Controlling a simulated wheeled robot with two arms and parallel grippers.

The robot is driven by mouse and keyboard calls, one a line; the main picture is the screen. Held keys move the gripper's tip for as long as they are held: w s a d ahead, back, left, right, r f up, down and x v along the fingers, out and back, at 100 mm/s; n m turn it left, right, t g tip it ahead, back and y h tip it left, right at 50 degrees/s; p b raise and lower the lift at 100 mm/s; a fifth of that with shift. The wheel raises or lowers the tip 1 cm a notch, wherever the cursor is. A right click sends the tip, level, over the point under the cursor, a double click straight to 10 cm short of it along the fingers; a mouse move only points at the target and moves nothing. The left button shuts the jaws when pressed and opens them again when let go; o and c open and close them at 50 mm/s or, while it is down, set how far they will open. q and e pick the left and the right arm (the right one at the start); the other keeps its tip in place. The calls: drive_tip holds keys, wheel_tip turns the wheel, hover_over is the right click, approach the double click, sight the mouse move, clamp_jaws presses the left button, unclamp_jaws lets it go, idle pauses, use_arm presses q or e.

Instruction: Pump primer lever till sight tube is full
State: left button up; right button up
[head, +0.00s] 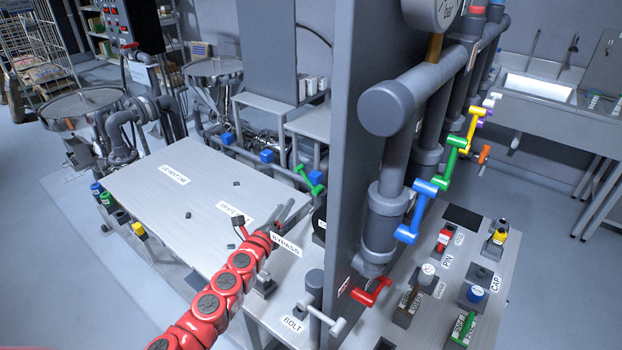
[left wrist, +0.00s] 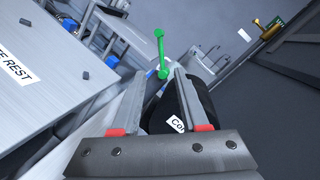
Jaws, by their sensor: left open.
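In the left wrist view the green lever (left wrist: 161,55) shows beyond my fingertips. No label on it can be read, so I cannot tell if it is the primer lever. My left gripper (head: 288,213) is open and empty, reaching toward it above the table's right end. In the left wrist view my left gripper (left wrist: 165,74) has its fingers apart, with the lever in line with the gap. I cannot pick out a sight tube. My right gripper is not seen.
The grey panel (head: 348,140) rises just right of the fingers. A black rounded part (left wrist: 190,105) with a partly hidden label lies below them. Coloured valve handles, including a blue one (head: 417,212) and a red one (head: 371,292), are right of the panel. The table (head: 150,220) is mostly clear.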

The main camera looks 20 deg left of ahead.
sight(306, 178)
use_arm(q)
drive_tip(key=shift+w+d+b, duration=0.15)
drive_tip(key=shift+w+d, duration=0.1)
drive_tip(key=shift+w, duration=2.35)
drive_tip(key=shift+w+d+b, duration=0.2)
drive_tip(key=shift+w+d, duration=0.05)
drive_tip(key=shift+w, duration=2.35)
drive_tip(key=shift+w+d+b, duration=0.15)
drive_tip(key=shift+w+d, duration=0.1)
drive_tip(key=shift+w, duration=2.35)
clamp_jaws()
